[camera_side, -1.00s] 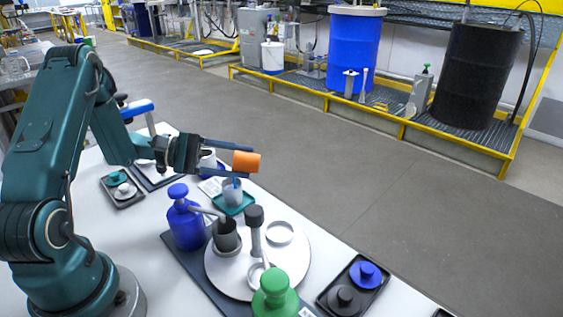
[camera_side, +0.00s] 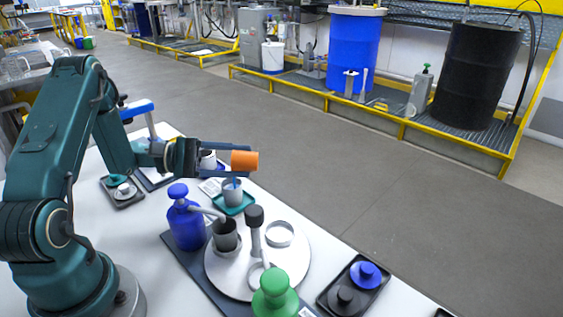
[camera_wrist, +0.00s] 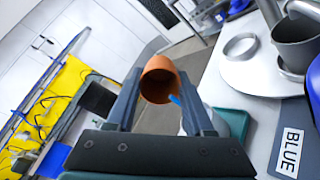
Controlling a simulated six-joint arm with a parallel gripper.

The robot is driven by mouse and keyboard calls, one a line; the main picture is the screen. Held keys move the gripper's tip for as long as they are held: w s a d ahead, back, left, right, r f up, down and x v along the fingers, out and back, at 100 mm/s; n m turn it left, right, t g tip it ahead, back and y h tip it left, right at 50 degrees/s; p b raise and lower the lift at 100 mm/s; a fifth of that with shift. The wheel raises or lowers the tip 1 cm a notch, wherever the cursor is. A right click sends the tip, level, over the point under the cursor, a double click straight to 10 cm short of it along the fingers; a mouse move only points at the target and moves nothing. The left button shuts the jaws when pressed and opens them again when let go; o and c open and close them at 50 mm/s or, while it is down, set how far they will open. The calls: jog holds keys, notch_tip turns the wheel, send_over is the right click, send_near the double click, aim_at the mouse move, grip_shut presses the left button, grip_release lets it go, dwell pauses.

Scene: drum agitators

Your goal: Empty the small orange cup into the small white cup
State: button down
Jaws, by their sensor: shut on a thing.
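My gripper (camera_side: 243,160) is shut on the small orange cup (camera_side: 244,162) and holds it above the table, lying roughly on its side. In the wrist view, the orange cup's (camera_wrist: 158,70) dark open mouth shows between the fingers. A pale grey-white cup (camera_side: 232,194) stands on a teal tray (camera_side: 246,203) just below the held cup. A small blue piece (camera_wrist: 175,100) shows by the orange cup's rim; I cannot tell whether it is liquid or an object.
A blue bottle (camera_side: 186,222), a dark grey cup (camera_side: 225,237) on a round plate (camera_side: 225,272), a post (camera_side: 255,230) and a green bottle (camera_side: 275,295) stand nearer the camera. A black tray (camera_side: 352,288) holds blue and black lids. The air right of the held cup is clear.

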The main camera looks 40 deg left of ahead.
jog(key=shift+w+r+g+y, duration=0.1)
jog(key=shift+g+y, duration=0.3)
jog(key=shift+w+d+g+y, duration=0.35)
jog(key=shift+d+g+y, duration=0.15)
jog(key=shift+g+y, duration=0.2)
jog(key=shift+f+g, duration=0.25)
jog(key=shift+g, duration=0.05)
jog(key=shift+y, duration=0.4)
